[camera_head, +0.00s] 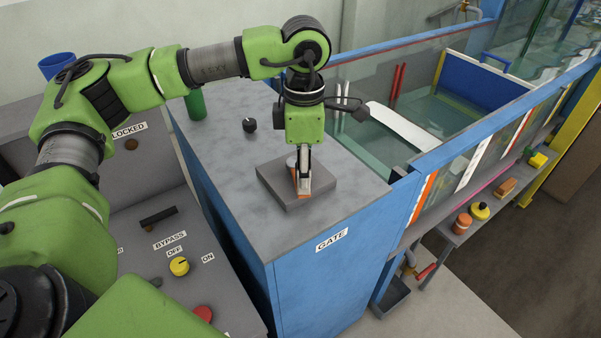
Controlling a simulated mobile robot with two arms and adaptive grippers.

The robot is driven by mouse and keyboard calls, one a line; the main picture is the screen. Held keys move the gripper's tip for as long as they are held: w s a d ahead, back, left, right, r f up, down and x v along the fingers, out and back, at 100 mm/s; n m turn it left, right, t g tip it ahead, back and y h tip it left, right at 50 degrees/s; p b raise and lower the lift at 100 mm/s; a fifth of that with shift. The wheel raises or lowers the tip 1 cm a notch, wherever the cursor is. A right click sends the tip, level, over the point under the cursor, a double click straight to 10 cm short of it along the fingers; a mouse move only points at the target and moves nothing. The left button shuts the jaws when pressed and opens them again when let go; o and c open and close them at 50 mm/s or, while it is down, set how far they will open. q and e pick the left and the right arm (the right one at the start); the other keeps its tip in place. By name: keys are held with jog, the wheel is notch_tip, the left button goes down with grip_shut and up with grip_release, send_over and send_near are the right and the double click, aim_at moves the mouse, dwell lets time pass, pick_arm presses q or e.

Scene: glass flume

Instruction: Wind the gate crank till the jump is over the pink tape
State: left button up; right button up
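My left gripper (302,190) points straight down at a grey square block (318,190) on top of the blue cabinet labelled GATE (331,240). A small pale knob-like part (291,160) shows beside the fingers; the fingers hide most of what is there, so I cannot tell whether they grip a crank handle. The glass flume (455,165) runs to the upper right with greenish water. A pink strip (487,184) shows low along its side, partly behind a white strip. I cannot make out where the jump lies. My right gripper is not in view.
A black knob (249,125) and green cylinder (195,104) stand on the cabinet top. On the left, a console holds a yellow BYPASS knob (179,266) and red button (203,313). Orange and yellow jars stand on a shelf (455,238) below the flume.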

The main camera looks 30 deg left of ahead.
pick_arm(q)
jog(key=shift+o, duration=0.2)
jog(key=shift+r, duration=0.15)
notch_tip(320, 180, up, 12)
jog(key=shift+f, duration=0.15)
dwell(0.3)
dwell(0.4)
